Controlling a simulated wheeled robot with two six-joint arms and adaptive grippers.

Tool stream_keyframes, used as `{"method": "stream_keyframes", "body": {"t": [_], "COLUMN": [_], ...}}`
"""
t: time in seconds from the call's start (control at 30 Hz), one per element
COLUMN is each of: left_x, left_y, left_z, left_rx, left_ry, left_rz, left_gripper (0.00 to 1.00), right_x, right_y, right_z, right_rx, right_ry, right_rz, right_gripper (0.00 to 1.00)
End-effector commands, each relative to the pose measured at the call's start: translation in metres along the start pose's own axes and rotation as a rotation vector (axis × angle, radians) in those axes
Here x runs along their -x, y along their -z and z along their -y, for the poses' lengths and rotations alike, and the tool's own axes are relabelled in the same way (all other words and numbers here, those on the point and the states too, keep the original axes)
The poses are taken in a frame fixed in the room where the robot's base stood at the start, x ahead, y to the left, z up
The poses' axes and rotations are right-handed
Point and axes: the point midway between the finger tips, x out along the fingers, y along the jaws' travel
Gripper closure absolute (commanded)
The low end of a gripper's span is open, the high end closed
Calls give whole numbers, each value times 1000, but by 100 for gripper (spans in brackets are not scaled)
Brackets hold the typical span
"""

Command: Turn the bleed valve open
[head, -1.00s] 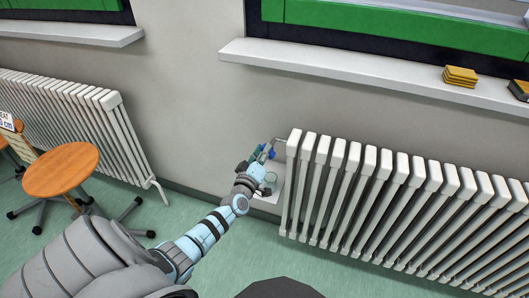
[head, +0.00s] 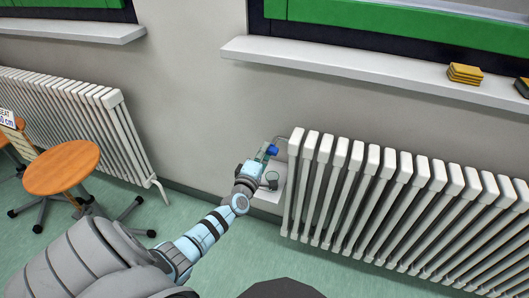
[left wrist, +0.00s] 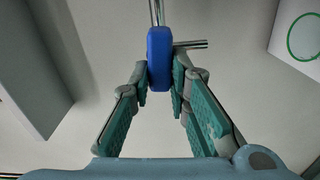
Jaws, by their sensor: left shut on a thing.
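The bleed valve has a blue handle (head: 272,150) on a thin metal pipe at the left end of the near radiator. In the left wrist view the blue handle (left wrist: 160,58) stands upright in the picture, with a short metal spout (left wrist: 190,44) to its right. My left gripper (head: 262,158) reaches it from the lower left. In the left wrist view the fingertips of my left gripper (left wrist: 160,78) are shut on the blue handle, one on each side. My right gripper is not in view.
The white radiator (head: 400,205) stands just right of the valve. A pale panel or tray (head: 270,188) with a green ring is below the valve. A window sill (head: 350,66) juts out above, with yellow sponge-like blocks (head: 465,73). A stool (head: 62,168) is at left.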

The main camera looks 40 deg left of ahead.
Motion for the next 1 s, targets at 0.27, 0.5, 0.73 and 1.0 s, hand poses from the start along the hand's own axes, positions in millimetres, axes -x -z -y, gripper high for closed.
{"method": "stream_keyframes", "body": {"t": [0.27, 0.5, 0.73, 1.0], "left_x": [0, 0, 0, 22], "left_y": [0, 0, 0, 0], "left_z": [1, 1, 0, 1], "left_rx": [9, 8, 8, 8], "left_ry": [2, 2, 1, 0], "left_rz": [1, 1, 0, 1], "left_gripper": [100, 71, 63, 63], "right_x": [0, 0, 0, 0], "right_y": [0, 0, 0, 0], "right_z": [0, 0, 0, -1], "right_rx": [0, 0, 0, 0], "right_ry": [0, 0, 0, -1], "right_rz": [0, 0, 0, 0], "right_gripper": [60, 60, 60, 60]}}
